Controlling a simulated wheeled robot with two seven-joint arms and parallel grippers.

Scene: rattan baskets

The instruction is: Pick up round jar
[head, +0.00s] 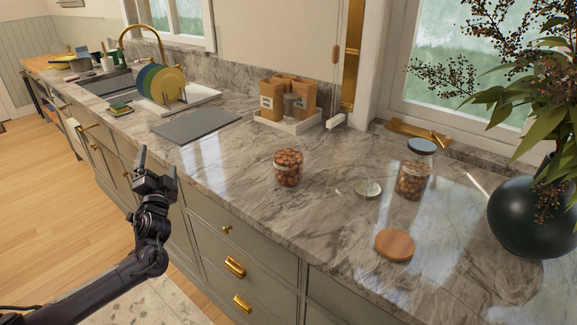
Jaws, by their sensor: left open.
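A short round jar (288,168) filled with brown nuts stands on the marble counter, near the middle of the head view. A taller jar (414,169) with a dark lid, also holding brown nuts, stands farther right. My left gripper (157,165) is open and empty, in front of the counter's edge. It is well to the left of the short jar and apart from it. My right gripper is not in view.
A round wooden lid (395,244) and a small glass dish (367,188) lie on the marble counter (330,225). A dark vase (528,215) with leafy branches stands at right. Wooden canisters (287,98), a grey mat (196,125) and a plate rack (166,86) are behind.

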